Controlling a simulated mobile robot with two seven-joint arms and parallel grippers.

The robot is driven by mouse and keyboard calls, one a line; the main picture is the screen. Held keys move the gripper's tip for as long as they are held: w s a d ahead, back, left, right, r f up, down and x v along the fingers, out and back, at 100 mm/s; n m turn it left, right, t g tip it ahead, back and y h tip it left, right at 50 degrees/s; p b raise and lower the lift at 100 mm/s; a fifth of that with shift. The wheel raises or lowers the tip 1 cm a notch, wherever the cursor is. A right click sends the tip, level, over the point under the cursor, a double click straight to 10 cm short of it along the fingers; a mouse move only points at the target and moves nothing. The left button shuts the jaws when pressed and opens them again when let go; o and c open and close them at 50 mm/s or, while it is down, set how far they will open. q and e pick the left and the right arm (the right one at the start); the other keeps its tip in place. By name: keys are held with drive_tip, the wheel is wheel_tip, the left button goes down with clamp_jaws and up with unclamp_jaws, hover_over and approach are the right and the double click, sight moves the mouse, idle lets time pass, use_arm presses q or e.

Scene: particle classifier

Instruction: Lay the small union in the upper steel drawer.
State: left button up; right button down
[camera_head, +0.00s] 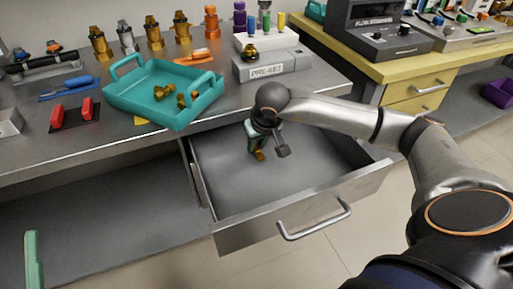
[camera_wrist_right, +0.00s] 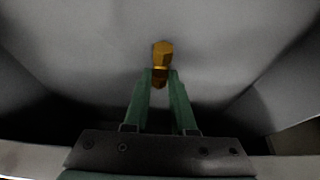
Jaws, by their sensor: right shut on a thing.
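The small union (camera_wrist_right: 162,50) is a brass-coloured fitting between the green fingertips of my right gripper (camera_wrist_right: 160,78). In the head view the union (camera_head: 259,155) shows just below the right gripper (camera_head: 254,143). The gripper is shut on it, over the inside of the open upper steel drawer (camera_head: 245,232). Whether the union touches the drawer floor is hard to tell. The drawer is pulled out from under the bench and its floor looks bare. Of my left gripper, only a green finger (camera_head: 33,258) shows at the lower left edge; its opening is not visible.
A teal tray (camera_head: 128,96) with several brass fittings stands on the steel bench above the drawer's left side. A grey block labelled PRE-SET (camera_head: 270,68) stands right of it. The drawer handle (camera_head: 315,220) juts out in front. A yellow bench (camera_head: 395,68) stands behind at right.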

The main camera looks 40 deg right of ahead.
sight(256, 146)
use_arm(q)
drive_tip(key=shift+s+r+m+h, duration=0.4)
drive_tip(key=shift+r+m+h, duration=0.1)
drive_tip(key=shift+r+h, duration=0.1)
use_arm(e)
drive_tip(key=shift+f, duration=0.35)
drive_tip(key=shift+f, duration=0.15)
drive_tip(key=c, duration=0.7)
unclamp_jaws()
drive_tip(key=shift+c, duration=0.2)
use_arm(q)
drive_tip(key=shift+s+d+r, duration=0.1)
drive_tip(key=shift+s+r, duration=0.15)
use_arm(e)
drive_tip(key=p+v, duration=0.1)
drive_tip(key=v, duration=0.4)
use_arm(q)
drive_tip(key=w+f+n+g+y+p, duration=0.1)
drive_tip(key=w+f+n+g+y, duration=0.1)
drive_tip(key=f, duration=0.5)
drive_tip(key=w+a+f+n+g+y, duration=0.1)
drive_tip(key=w+f+n+g+y, duration=0.1)
drive_tip(key=f+y, duration=0.3)
drive_tip(key=shift+w+a+f+n+p, duration=0.2)
drive_tip(key=shift+w+f+n+p, duration=0.35)
drive_tip(key=shift+f, duration=1.15)
use_arm(e)
drive_tip(key=v, duration=0.7)
